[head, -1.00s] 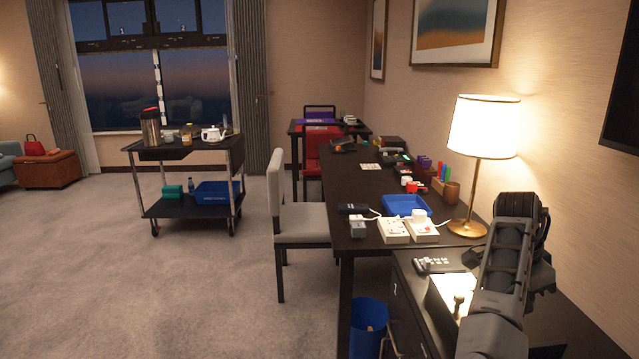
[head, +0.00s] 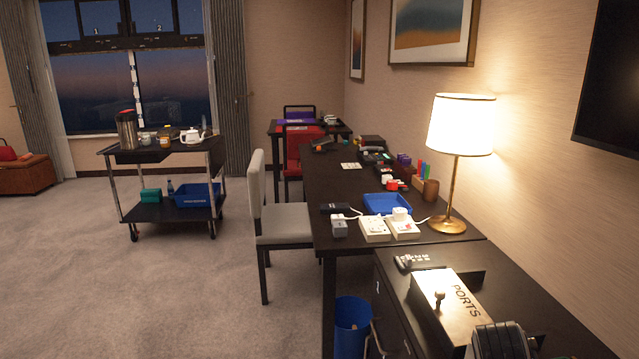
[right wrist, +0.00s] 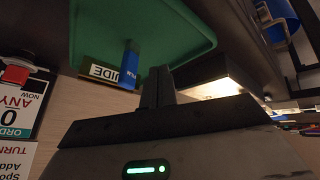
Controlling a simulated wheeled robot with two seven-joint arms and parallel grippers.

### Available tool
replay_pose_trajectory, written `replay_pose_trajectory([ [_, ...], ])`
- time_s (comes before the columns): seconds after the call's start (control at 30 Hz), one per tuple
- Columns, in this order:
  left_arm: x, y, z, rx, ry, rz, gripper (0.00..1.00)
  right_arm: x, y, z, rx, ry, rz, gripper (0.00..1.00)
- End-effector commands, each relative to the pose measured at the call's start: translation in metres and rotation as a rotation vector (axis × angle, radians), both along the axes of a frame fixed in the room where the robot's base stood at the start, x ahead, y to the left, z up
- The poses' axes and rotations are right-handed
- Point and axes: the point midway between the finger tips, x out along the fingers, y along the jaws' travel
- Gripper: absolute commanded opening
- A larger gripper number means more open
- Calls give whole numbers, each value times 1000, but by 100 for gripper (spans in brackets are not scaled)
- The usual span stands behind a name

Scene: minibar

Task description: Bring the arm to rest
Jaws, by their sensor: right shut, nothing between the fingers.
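My right gripper (right wrist: 158,85) is shut and empty in the right wrist view, its dark fingers pressed together. Beyond its fingertips are a green tray (right wrist: 185,45), a small blue block (right wrist: 131,62) and a card with the letters "IDE" (right wrist: 105,74). I cannot tell whether the fingers touch any of them. In the head view only a dark, ribbed part of my right arm shows at the bottom right edge, and the gripper itself is out of that view. My left gripper is in neither view.
A box marked PORTS (head: 455,305) and a remote (head: 425,261) are on the low cabinet. The desk holds a lamp (head: 460,125), a blue tray (head: 386,203) and power sockets (head: 375,228). A chair (head: 280,225) and a blue bin (head: 352,325) stand beside it. Carpet at left is open.

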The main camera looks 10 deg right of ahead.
Motion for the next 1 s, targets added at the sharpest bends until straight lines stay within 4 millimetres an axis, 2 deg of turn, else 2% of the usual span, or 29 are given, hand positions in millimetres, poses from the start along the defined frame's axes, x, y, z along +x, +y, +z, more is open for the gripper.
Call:
replay_pose_trajectory([
  [0.03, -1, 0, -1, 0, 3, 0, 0, -16, 15, -10, -5, 30, 99, 0],
  [0.1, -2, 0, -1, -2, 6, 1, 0, -34, 40, -20, 5, 61, 244, 0],
  [0.3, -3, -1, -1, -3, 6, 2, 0, -91, 112, -38, 81, 131, 610, 0],
  [0.6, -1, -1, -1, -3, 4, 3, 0, -166, 190, -36, 232, 170, 962, 0],
  [0.63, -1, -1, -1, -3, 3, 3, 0, -166, 194, -37, 236, 162, 980, 0],
  [0.7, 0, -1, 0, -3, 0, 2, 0, -153, 197, -47, 217, 107, 986, 0],
  [1.0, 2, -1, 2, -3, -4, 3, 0, -118, 220, -81, 166, -149, 1045, 0],
])
